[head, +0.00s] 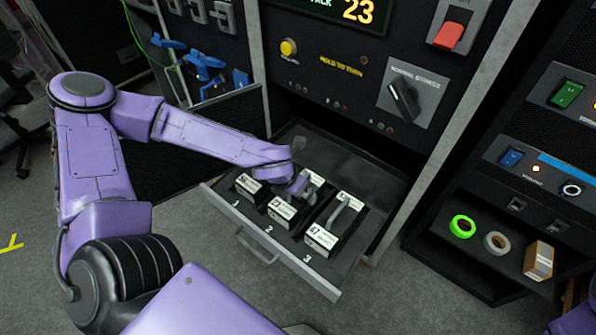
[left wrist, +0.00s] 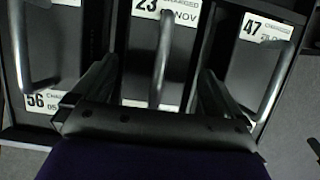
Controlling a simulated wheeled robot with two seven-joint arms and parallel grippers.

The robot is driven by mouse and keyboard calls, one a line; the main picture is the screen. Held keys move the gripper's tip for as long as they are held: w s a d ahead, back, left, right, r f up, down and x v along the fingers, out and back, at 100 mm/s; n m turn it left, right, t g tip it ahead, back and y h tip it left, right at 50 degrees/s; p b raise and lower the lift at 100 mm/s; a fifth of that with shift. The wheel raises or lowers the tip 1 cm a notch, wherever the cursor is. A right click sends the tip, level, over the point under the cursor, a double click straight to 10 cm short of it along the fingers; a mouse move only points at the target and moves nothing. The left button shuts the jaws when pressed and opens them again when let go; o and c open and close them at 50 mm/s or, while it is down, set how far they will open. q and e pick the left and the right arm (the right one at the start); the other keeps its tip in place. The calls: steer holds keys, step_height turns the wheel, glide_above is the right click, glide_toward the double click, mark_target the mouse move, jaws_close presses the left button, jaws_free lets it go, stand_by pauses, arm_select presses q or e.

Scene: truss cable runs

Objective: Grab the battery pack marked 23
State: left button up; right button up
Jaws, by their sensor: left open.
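The battery pack marked 23 (left wrist: 180,12) is the middle of three packs in the wrist view, with its grey bar handle (left wrist: 163,58) upright. In the head view this pack (head: 282,210) sits in slot 2 of the open drawer (head: 345,158). My left gripper (head: 298,185) is over it. In the wrist view its two dark fingers (left wrist: 152,88) are open, one on each side of the handle, with gaps visible. Whether the fingertips reach below the bar is unclear. My right gripper is not in view.
Pack 56 (left wrist: 38,100) lies to the left and pack 47 (head: 322,238) to the right, both with upright handles. A display above reads 23 (head: 358,11). Tape rolls (head: 463,226) and a small box (head: 538,261) are on the right shelf.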

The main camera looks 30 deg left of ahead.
arm_select(q)
steer(key=x, duration=0.3)
steer(key=shift+a+f+b, duration=0.15)
steer(key=shift+f+b, duration=0.2)
steer(key=shift+s, duration=0.1)
steer(key=c, duration=1.4)
steer(key=shift+r, duration=0.1)
steer(key=c, duration=0.4)
steer(key=shift+o, duration=0.2)
steer(key=shift+r, duration=0.1)
